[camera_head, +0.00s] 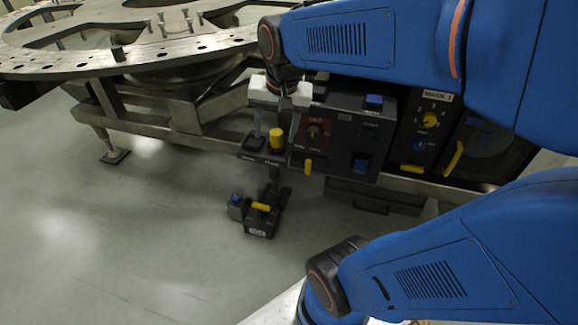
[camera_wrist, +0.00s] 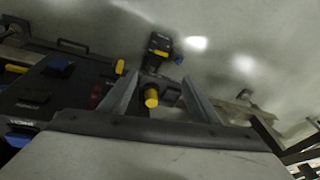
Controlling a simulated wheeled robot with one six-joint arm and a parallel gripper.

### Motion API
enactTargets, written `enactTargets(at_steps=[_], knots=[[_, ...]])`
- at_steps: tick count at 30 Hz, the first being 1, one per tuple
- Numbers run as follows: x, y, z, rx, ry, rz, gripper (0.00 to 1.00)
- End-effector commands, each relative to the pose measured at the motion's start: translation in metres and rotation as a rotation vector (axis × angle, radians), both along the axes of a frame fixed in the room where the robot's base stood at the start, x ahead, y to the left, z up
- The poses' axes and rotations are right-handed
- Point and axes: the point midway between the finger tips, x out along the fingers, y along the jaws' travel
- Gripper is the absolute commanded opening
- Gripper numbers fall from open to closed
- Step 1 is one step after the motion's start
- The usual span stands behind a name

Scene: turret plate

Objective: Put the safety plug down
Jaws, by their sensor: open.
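The safety plug, seemingly the yellow-topped cylinder (camera_head: 277,134), stands upright on a small dark shelf (camera_head: 262,158) at the front of the control panel. My gripper (camera_head: 275,128) points down over it with one finger on each side. In the wrist view the plug's yellow end (camera_wrist: 151,96) shows between the two spread fingers (camera_wrist: 160,98), nearer the left one, with a gap to the right one. The gripper is open. Whether the left finger touches the plug cannot be told. The plug's lower part is dark and hard to make out.
The dark control panel (camera_head: 346,134) with switches stands right of the shelf. A second box marked MARK 1 (camera_head: 427,131) is further right. The large metal turret plate (camera_head: 90,66) is at the left. A dark device with a yellow handle (camera_head: 260,220) is below. Floor at left is clear.

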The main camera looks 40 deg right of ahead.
Motion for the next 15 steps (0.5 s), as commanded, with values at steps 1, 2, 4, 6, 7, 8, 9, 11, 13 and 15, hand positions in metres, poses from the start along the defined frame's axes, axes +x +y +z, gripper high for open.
enactTargets(at_steps=[1,2,4,6,7,8,9,11,13,15], knots=[[-0.015,0.006,0.000,-0.018,-0.019,0.069,0.56],[-0.022,0.009,-0.001,-0.030,-0.027,0.114,0.56],[-0.040,0.015,-0.003,-0.058,-0.048,0.216,0.56],[-0.056,0.021,-0.006,-0.088,-0.069,0.315,0.56],[-0.063,0.023,-0.008,-0.101,-0.076,0.356,0.56],[-0.069,0.024,-0.009,-0.113,-0.085,0.396,0.56],[-0.077,0.027,-0.012,-0.128,-0.095,0.444,0.56],[-0.087,0.030,-0.015,-0.151,-0.108,0.508,0.56],[-0.096,0.032,-0.018,-0.172,-0.120,0.569,0.56],[-0.102,0.033,-0.021,-0.187,-0.128,0.610,0.56]])
